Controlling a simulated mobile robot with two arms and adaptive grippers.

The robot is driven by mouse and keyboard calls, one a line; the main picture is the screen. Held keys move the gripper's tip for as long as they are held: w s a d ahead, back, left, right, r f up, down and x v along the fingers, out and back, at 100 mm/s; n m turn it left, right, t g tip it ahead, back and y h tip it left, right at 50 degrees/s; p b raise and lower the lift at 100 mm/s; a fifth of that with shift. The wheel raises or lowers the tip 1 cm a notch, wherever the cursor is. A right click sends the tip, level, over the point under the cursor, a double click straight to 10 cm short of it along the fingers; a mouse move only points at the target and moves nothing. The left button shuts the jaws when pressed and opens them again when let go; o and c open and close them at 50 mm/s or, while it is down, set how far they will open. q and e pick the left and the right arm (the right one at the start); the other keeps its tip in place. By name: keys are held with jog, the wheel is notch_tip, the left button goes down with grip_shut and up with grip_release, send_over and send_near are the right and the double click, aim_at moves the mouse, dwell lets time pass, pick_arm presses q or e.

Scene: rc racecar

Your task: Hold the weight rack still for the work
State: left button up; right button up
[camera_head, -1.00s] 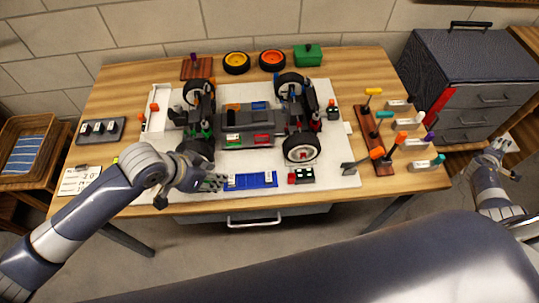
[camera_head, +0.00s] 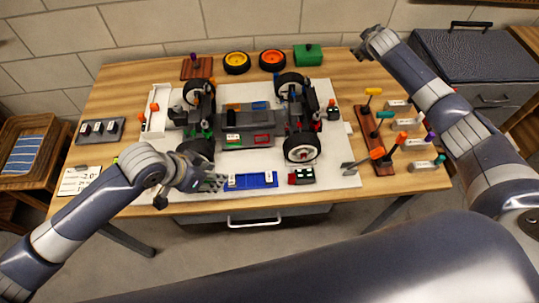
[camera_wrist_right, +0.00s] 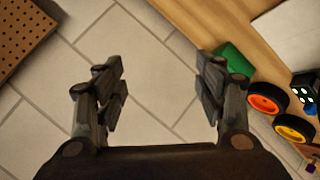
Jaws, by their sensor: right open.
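A blue rack (camera_head: 251,180) with small pale blocks lies at the front edge of the white mat. It may be the weight rack; a dark grey tray (camera_head: 98,132) with several pale blocks also sits at the table's left. My left gripper (camera_head: 213,183) is low at the blue rack's left end. Whether its fingers touch or clasp the rack is unclear. My right gripper (camera_head: 372,40) is raised near the table's back right corner, far from the rack. In the right wrist view it (camera_wrist_right: 160,92) is open and empty.
An RC car chassis (camera_head: 248,130) fills the mat's middle. Yellow (camera_head: 236,63) and orange (camera_head: 272,60) wheels and a green box (camera_head: 307,55) sit at the back. A drawer cabinet (camera_head: 475,65) stands right.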

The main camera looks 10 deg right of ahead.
jog(key=s+a+n+g+y, duration=0.25)
jog(key=a+y, duration=0.25)
jog(key=a, duration=2)
jog(key=n+g, duration=0.8)
send_over(270, 176)
notch_tip(270, 176, down, 9)
notch_tip(270, 176, down, 10)
jog(key=shift+f, duration=0.15)
jog(key=c, duration=1.1)
jog(key=shift+c, duration=0.2)
